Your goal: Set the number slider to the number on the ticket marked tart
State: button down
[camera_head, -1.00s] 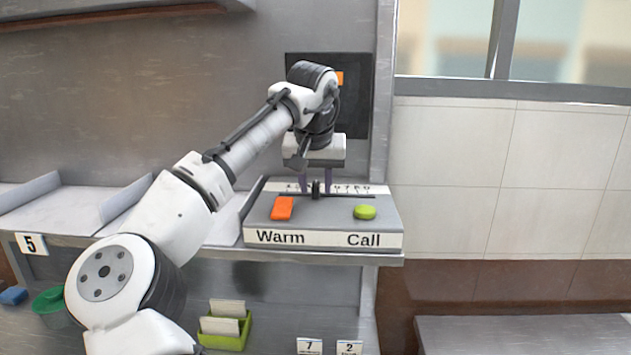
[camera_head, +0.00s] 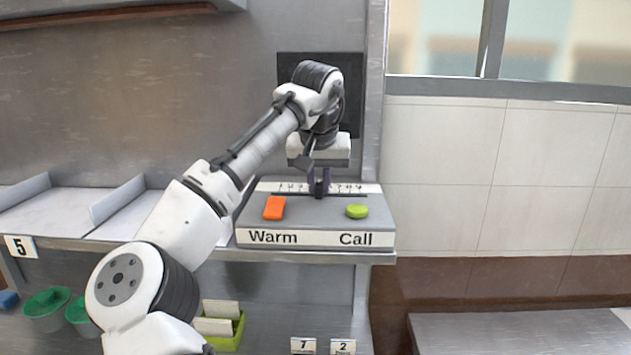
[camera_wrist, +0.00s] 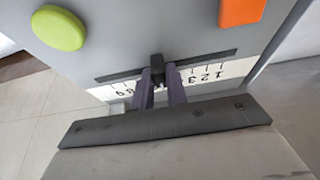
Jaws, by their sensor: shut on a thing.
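The number slider has a black knob (camera_wrist: 156,62) on a dark slot, beside a white number scale (camera_wrist: 210,75). My gripper (camera_wrist: 162,80) is shut on the knob, with a dark purple finger on each side of it. In the wrist view 1, 2, 3 show to the right of the fingers and 8, 9 to the left; the fingers hide the numbers between. In the head view my gripper (camera_head: 319,188) is at the slot, around its middle. Two tickets, reading 7 (camera_head: 303,346) and 2 (camera_head: 343,347), hang below the shelf; their small words are too small to read.
The grey console (camera_head: 300,214) carries an orange button (camera_head: 274,208) over "Warm" and a green button (camera_head: 357,211) over "Call". A ticket reading 5 (camera_head: 20,247) is at the left. A green holder with cards (camera_head: 224,334) and green tubs (camera_head: 46,305) are below the shelf.

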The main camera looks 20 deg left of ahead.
jog(key=c, duration=1.4)
grip_release()
jog(key=b+v, duration=0.1)
jog(key=v, duration=1.2)
jog(key=shift+s+r+b, duration=0.2)
jog(key=shift+r+b, duration=0.15)
